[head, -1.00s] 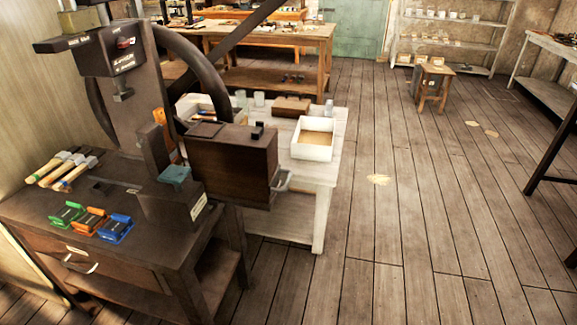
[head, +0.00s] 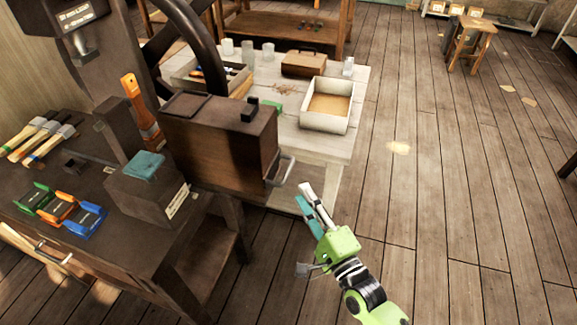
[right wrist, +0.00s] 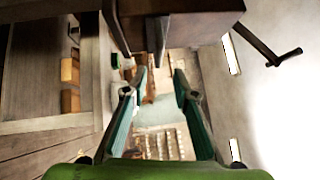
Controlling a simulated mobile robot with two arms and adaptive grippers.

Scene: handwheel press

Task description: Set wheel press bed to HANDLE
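The dark wheel press stands at the left, its head (head: 82,17) cut by the top edge and its large handwheel (head: 208,50) rising behind. Below is the dark bench (head: 120,225). A dark block (head: 148,190) with a teal top and a pale label sits at the bench's front; I cannot read the label. No bed setting can be read. My right gripper (head: 303,194) is open and empty in the air, right of the wooden box (head: 220,140) and near its metal handle (head: 284,171). In the right wrist view its fingers (right wrist: 160,78) stand apart with nothing between them. My left gripper is not in view.
Green (head: 33,198), orange (head: 59,208) and blue (head: 85,221) fixtures lie on the bench, with several wooden-handled tools (head: 36,135) behind. A white table (head: 345,110) behind holds a white tray (head: 328,119) and small boxes.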

